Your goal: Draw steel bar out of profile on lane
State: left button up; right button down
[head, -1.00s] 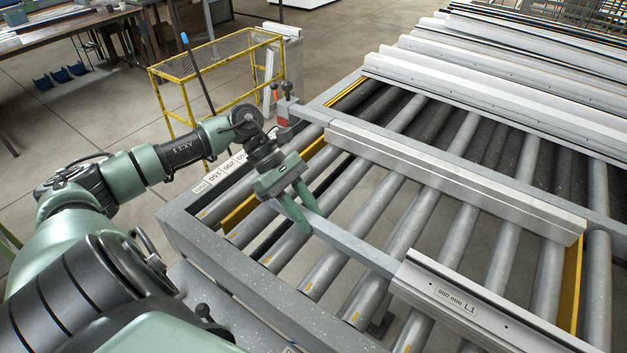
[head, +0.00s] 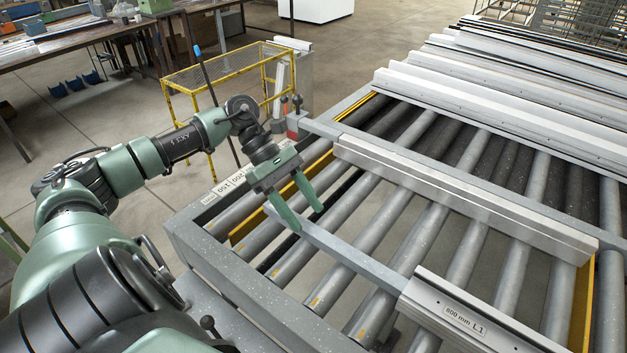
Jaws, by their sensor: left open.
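The steel bar (head: 350,257) is a long grey square bar lying above the rollers. Its right end meets the near end of the light grey profile marked "800 mm L1" (head: 470,320); any part inside the profile is hidden. My left gripper (head: 308,220), with green fingers, is open at the bar's free left end. The near finger covers part of the bar, and a short stub of bar shows left of it. I cannot tell whether the fingers touch the bar. My right gripper is not in view.
The roller lane (head: 350,230) has a grey frame. A long clamp rail (head: 450,185) runs along its far side, with more profiles (head: 500,115) stacked behind. A yellow mesh stand (head: 225,72) is beyond the frame's left end. The rollers between bar and rail are clear.

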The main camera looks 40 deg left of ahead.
pick_arm(q)
jog(key=v, duration=0.7)
jog(key=d+g+y, duration=0.1)
jog(key=d, duration=0.2)
jog(key=d+y, duration=0.1)
jog(key=d, duration=0.3)
jog(key=d+g+y, duration=0.1)
jog(key=d, duration=0.3)
jog(key=shift+d+f+m+g, duration=0.1)
jog(key=shift+f+m+g, duration=0.05)
jog(key=shift+m+g, duration=0.15)
jog(key=d+r+t+y, duration=0.2)
jog(key=d+r+y, duration=0.2)
jog(key=d+y, duration=0.2)
jog(key=shift+w+d, duration=0.45)
jog(key=shift+r, duration=0.1)
